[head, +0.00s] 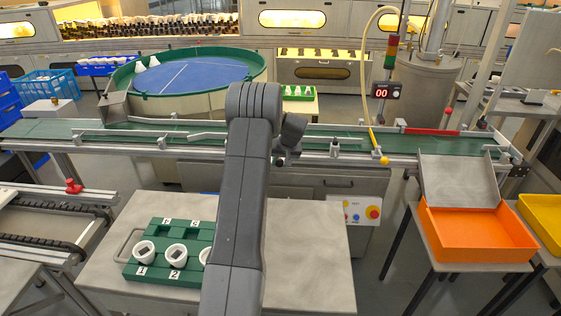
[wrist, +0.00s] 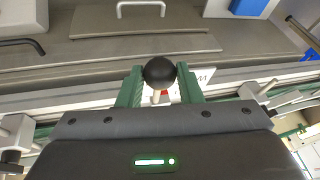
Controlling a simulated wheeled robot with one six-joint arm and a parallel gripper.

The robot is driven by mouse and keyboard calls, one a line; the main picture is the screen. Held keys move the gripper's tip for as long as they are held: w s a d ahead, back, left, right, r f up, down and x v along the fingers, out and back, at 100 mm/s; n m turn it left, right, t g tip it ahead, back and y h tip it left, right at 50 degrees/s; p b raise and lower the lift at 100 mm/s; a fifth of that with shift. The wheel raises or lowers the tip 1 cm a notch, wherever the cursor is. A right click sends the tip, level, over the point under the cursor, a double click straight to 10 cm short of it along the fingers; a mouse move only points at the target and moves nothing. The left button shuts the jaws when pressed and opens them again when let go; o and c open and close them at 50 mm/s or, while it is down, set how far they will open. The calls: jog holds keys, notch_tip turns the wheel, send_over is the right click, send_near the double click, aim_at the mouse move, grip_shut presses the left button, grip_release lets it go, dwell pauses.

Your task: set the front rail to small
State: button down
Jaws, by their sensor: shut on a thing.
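A black ball knob (wrist: 159,72) on a pale stem sits between the green fingers of my gripper (wrist: 160,76) in the wrist view. The fingers are shut on it from both sides. A small red mark and part of a dark letter on a white strip (wrist: 203,77) show just behind it; the full label is hidden. In the head view my gripper (head: 287,156) is at the near edge of the green conveyor (head: 45,130), and my arm covers part of that edge. The knob and its setting cannot be read there.
An orange bin (head: 478,238) is at the right. A yellow hose (head: 367,60) hangs down to the conveyor. A control box (head: 362,211) sits below the conveyor.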

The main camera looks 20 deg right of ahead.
jog(key=w, duration=0.1)
jog(key=w+d, duration=0.1)
jog(key=w, duration=0.1)
jog(key=shift+d, duration=0.2)
jog(key=shift+w+d+r, duration=0.1)
jog(key=shift+w+r, duration=0.1)
jog(key=c, duration=1)
grip_release()
jog(key=shift+w+d+f, duration=0.1)
jog(key=shift+w+f, duration=0.05)
jog(key=shift+c, duration=0.2)
jog(key=v, duration=1.4)
jog(key=shift+b, duration=0.3)
jog(key=shift+f, duration=0.1)
